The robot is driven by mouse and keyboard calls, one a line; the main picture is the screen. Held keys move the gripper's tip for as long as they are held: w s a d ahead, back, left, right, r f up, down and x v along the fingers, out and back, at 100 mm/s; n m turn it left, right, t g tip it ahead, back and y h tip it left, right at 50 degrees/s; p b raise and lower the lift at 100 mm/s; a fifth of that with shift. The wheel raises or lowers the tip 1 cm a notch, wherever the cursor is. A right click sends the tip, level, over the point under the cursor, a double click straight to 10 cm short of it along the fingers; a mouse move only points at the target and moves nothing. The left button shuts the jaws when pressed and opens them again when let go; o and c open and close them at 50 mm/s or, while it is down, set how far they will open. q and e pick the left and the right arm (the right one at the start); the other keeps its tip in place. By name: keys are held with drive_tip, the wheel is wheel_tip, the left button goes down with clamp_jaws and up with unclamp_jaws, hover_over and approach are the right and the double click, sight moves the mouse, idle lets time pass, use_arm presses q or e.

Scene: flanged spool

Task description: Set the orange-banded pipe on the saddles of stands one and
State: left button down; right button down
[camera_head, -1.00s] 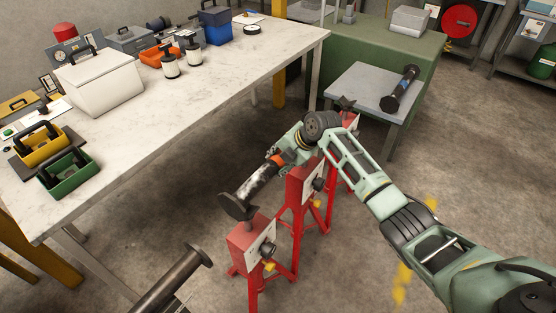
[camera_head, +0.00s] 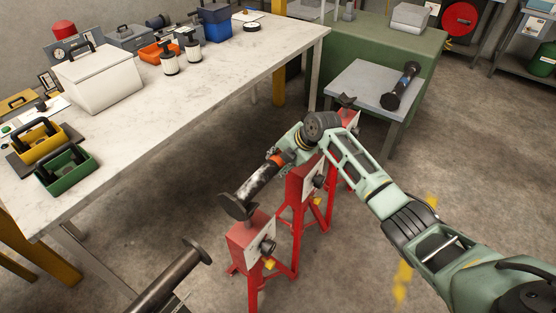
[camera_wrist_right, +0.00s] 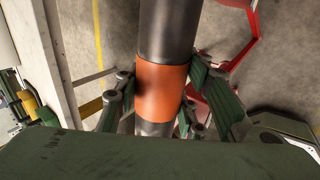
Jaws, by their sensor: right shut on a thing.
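The orange-banded pipe (camera_head: 257,186) is a dark grey flanged spool, tilted in the head view, with its near flange just above or on the nearest red stand (camera_head: 250,238); I cannot tell if it touches. My right gripper (camera_head: 287,154) is shut on it at the orange band, which the right wrist view shows between the fingers (camera_wrist_right: 160,92). A second red stand (camera_head: 303,185) is beneath the gripper, and a third (camera_head: 349,120) is farther back with an empty dark saddle (camera_head: 346,102). The pipe's far end is hidden by my right arm. My left gripper is not in view.
A long pale workbench (camera_head: 190,110) with boxes and trays runs along the left. Another dark flanged pipe (camera_head: 170,280) is at the bottom left. A blue-banded spool (camera_head: 401,87) lies on a small grey table (camera_head: 362,83) at the back right. Floor right of my arm is clear.

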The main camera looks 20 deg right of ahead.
drive_tip(key=shift+w+f+b, duration=0.15)
drive_tip(key=shift+f+b, duration=0.6)
drive_tip(key=shift+f, duration=0.05)
drive_tip(key=c, duration=1.2)
unclamp_jaws()
drive_tip(key=shift+o, duration=0.6)
drive_tip(key=shift+s+f, duration=0.3)
drive_tip(key=shift+f, duration=0.1)
drive_tip(key=shift+s+d+r, duration=0.1)
drive_tip(key=shift+d+r, duration=0.1)
drive_tip(key=shift+r, duration=0.25)
drive_tip(key=v, duration=1.1)
drive_tip(key=shift+r, duration=0.2)
